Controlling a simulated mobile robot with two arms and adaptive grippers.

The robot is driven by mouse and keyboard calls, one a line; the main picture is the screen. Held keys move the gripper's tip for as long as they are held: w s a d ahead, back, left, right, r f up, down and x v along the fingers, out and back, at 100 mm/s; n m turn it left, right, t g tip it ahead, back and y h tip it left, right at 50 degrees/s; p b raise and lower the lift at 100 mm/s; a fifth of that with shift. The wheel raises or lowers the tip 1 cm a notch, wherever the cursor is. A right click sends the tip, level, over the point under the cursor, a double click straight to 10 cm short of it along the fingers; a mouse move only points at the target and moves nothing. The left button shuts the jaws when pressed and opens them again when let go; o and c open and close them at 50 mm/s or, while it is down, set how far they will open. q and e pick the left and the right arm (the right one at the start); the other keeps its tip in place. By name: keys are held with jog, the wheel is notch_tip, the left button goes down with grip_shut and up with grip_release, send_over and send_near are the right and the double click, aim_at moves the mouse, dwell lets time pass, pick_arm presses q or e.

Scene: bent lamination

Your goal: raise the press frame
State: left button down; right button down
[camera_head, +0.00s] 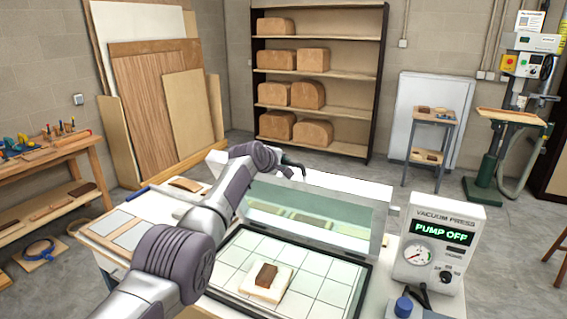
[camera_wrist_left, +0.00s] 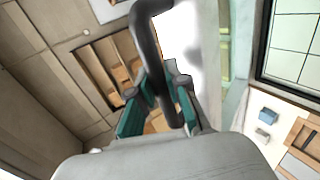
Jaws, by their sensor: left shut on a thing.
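The press frame (camera_head: 385,217) has a pale rim and a see-through greenish sheet. It stands tilted up at the back of the press bed (camera_head: 334,291), which has a dark rim and a white grid. My left arm reaches across the left of the bed. My left gripper (camera_head: 291,167) is at the frame's upper edge, small and partly hidden by its own wrist. In the left wrist view, the teal fingers of this gripper (camera_wrist_left: 160,92) are shut on a dark curved handle (camera_wrist_left: 148,48). My right gripper is in neither view.
A brown block (camera_head: 265,274) on a pale pad (camera_head: 262,291) lies on the bed. The vacuum press box (camera_head: 437,247), reading PUMP OFF, stands right of the bed. A shelf (camera_head: 318,85) with wooden forms is behind. A workbench (camera_head: 62,160) is at left.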

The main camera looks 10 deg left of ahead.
pick_arm(q)
jog(key=shift+f, duration=0.2)
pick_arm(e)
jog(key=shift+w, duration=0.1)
pick_arm(q)
jog(key=c, duration=1.2)
grip_release()
jog(key=shift+o, duration=0.3)
jog(key=shift+a, duration=0.1)
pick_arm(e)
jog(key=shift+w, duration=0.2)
pick_arm(q)
jog(key=shift+r, duration=0.1)
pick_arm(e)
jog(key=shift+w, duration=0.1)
pick_arm(q)
jog(key=shift+s+r, duration=0.1)
jog(key=v, duration=1.1)
jog(key=shift+s, duration=0.3)
jog(key=shift+a+r, duration=0.1)
jog(key=shift+r, duration=0.05)
